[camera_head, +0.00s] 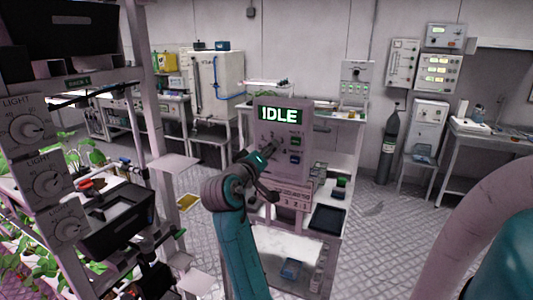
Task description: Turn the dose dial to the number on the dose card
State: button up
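A grey control box (281,115) with a lit green display reading IDLE stands in the middle. A green button (295,141) and a blue button (294,158) are to the right. I cannot identify a dose card with a readable number.
A rack at the left carries several LIGHT dials (27,129) and plants. A yellow card-like piece (188,201) lies left of my arm. A dark tray (327,219) is right of the box. The floor (385,225) at the right is clear.

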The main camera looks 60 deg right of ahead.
jog(key=shift+c, duration=0.2)
grip_shut()
jog(key=m, duration=0.4)
jog(key=shift+m, duration=0.4)
jog(key=m, duration=0.4)
jog(key=shift+m, duration=0.4)
dwell(0.4)
jog(key=shift+o, duration=0.2)
grip_release()
